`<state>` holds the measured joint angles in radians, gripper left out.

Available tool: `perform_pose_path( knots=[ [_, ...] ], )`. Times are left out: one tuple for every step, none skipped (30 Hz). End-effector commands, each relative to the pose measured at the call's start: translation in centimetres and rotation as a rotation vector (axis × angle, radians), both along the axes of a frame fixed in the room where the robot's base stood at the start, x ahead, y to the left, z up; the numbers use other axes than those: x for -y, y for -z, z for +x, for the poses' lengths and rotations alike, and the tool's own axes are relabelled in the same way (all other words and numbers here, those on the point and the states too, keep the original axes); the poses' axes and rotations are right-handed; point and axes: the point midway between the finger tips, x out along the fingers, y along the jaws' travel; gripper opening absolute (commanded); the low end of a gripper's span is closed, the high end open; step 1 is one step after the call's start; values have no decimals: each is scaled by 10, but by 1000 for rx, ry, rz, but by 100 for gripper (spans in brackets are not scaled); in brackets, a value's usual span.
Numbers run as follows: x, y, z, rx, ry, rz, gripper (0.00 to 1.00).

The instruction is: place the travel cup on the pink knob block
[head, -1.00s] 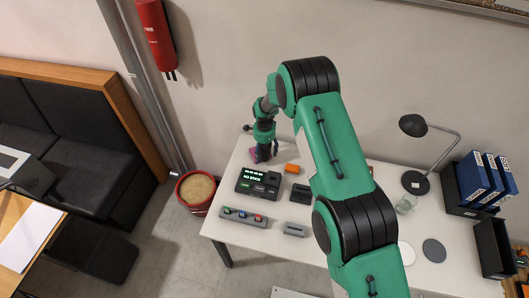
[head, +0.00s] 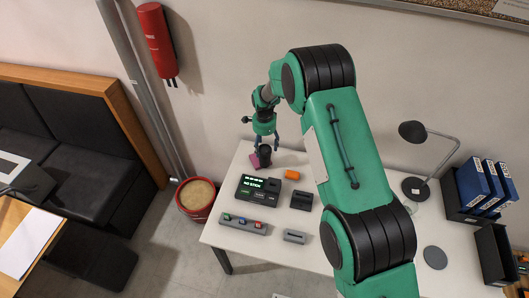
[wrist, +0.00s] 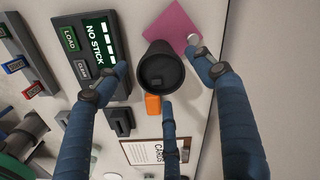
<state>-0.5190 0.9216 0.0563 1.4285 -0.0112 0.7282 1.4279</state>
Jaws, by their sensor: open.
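The travel cup (head: 265,152) is dark and stands upright at the back left of the white table. In the wrist view I look down on its round dark top (wrist: 162,70). The pink knob block (head: 255,160) shows at the cup's left, and in the wrist view (wrist: 175,22) it sticks out past the cup's upper edge. The cup hides part of the block, so I cannot tell whether the cup's base rests on it or beside it. My gripper (head: 265,139) is open above the cup, its fingers spread around the cup's outline in the wrist view and apart from it.
An orange block (head: 291,174) lies close to the cup. A dark display unit reading "NO STICK" (head: 258,194) stands in front, with a grey button strip (head: 243,224) nearer. A lamp (head: 415,188) and blue binders (head: 480,188) stand at the right. The wall is close behind.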

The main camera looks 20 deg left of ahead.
Motion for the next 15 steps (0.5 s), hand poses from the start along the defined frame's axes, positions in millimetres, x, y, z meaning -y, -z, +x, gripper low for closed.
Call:
perform_pose_path(
  knots=[
    [0, -7, 0, 1, 0, 1, 68],
    [0, -10, 0, 1, 0, 1, 68],
    [0, -15, 0, 1, 0, 1, 68],
    [0, -18, 0, 2, 0, 1, 68],
    [0, -21, 0, 2, 0, 1, 68],
    [0, -23, 0, 2, 0, 1, 68],
    [0, -25, 0, 1, 0, 1, 68],
    [0, -26, 0, 1, 0, 1, 68],
    [0, -27, 0, 0, 0, 0, 68],
    [0, -28, 0, 0, 0, 0, 68],
    [0, -29, 0, 0, 0, 0, 68],
    [0, -29, 0, 0, 0, 0, 68],
    [0, -30, 0, 0, 0, 0, 68],
    [0, -30, 0, 0, 0, 0, 68],
    [0, -30, 0, 0, 0, 0, 68]
  ],
)
